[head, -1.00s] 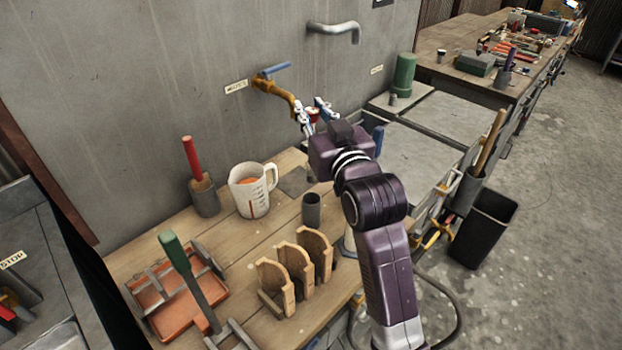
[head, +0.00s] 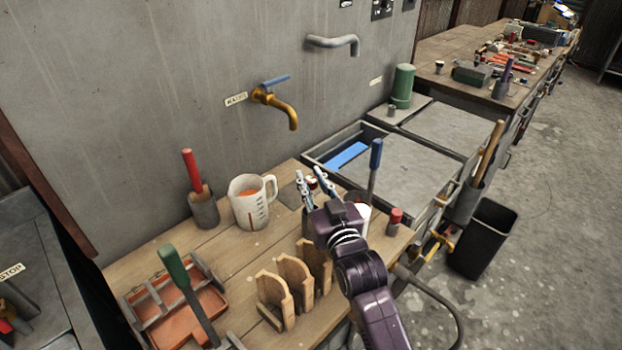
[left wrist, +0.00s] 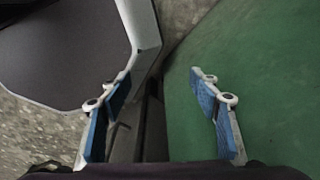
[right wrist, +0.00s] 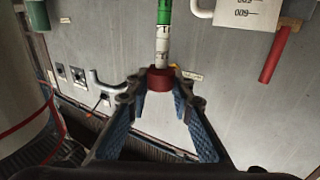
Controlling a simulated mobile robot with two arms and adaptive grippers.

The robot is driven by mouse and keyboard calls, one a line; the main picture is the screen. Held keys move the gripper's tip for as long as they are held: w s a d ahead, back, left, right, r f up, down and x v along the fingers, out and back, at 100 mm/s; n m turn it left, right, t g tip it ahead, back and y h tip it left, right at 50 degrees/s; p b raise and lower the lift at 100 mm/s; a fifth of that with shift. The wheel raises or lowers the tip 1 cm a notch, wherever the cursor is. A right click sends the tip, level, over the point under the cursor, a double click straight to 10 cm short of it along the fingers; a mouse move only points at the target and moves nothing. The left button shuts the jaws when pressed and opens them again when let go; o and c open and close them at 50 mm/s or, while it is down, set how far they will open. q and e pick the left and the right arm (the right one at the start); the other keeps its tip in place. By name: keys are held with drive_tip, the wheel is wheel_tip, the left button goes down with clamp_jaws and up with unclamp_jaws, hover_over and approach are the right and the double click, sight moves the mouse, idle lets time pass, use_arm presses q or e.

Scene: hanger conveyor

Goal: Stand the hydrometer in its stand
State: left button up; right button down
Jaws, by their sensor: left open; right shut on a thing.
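My right gripper (head: 313,188) is shut on the red-topped hydrometer above the wooden bench, just past the wooden racks. In the right wrist view the fingertips close on its red end (right wrist: 160,81). A marked white and green stem (right wrist: 164,35) runs from there out of the picture; that view is upside down, so the stem hangs down. In the head view my gripper hides most of the stem. A dark grey tube (head: 307,223), perhaps the stand, is partly hidden below the gripper. I cannot tell whether the stem is inside it. My left gripper (left wrist: 160,85) is open and empty.
A measuring jug (head: 246,205) and a grey cup (head: 204,211) with a red handle stand left of the gripper. Wooden racks (head: 272,295) are nearer. A blue-handled tool (head: 375,170) rises to the right. A brass tap (head: 285,108) projects behind.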

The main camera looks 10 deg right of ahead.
drive_tip(key=c, duration=2)
unclamp_jaws()
drive_tip(key=shift+f, duration=0.1)
drive_tip(key=shift+s, duration=0.15)
drive_tip(key=shift+s+d+b, duration=0.25)
drive_tip(key=shift+s+b, duration=0.1)
drive_tip(key=shift+s, duration=1.6)
drive_tip(key=shift+s+d+b, duration=0.2)
drive_tip(key=shift+s+b, duration=0.2)
drive_tip(key=shift+s, duration=1.55)
drive_tip(key=shift+s+d+b, duration=0.25)
drive_tip(key=shift+s+b, duration=0.1)
drive_tip(key=shift+s, duration=1.6)
